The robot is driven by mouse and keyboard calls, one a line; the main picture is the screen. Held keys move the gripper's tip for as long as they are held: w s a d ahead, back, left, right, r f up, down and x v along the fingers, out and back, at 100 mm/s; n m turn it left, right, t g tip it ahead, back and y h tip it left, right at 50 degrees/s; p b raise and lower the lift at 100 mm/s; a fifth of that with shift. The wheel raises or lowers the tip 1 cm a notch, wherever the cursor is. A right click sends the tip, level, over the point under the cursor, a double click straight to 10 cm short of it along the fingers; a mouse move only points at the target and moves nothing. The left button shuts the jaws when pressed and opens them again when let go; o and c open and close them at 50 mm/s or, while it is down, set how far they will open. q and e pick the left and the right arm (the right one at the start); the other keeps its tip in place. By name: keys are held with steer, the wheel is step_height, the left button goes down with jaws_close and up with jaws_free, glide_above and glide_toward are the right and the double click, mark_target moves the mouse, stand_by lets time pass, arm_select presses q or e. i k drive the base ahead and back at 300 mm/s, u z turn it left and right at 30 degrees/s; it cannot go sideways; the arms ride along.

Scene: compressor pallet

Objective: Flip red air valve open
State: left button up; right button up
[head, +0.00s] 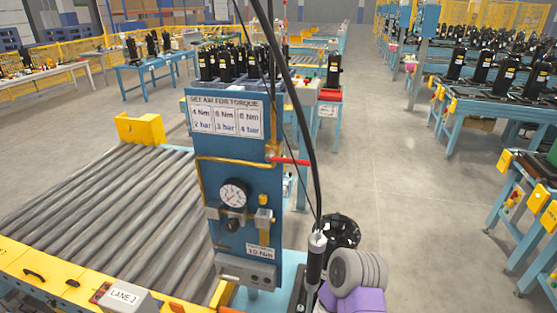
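The red air valve handle (290,161) sticks out horizontally to the right from the right edge of a blue panel (198,128). It joins a brass-coloured pipe (228,160) that runs across the panel. A round white pressure gauge (234,194) sits below the pipe; its reading is too small to tell. A black hose (297,95) hangs close to the handle and crosses in front of it. Neither of my grippers can be made out in the head view, and nothing is seen touching the handle.
A roller conveyor (95,200) with yellow ends lies left of the panel. A black and silver tool (315,258) hangs below the hose, beside a grey and purple rounded object (356,278). Black compressors (228,62) stand behind the panel. The floor (400,180) to the right is clear.

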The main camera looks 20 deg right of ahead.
mark_target(270, 158)
steer(key=k, duration=1.35)
steer(key=u, duration=0.55)
steer(key=i, duration=1.4)
steer(key=z, duration=0.65)
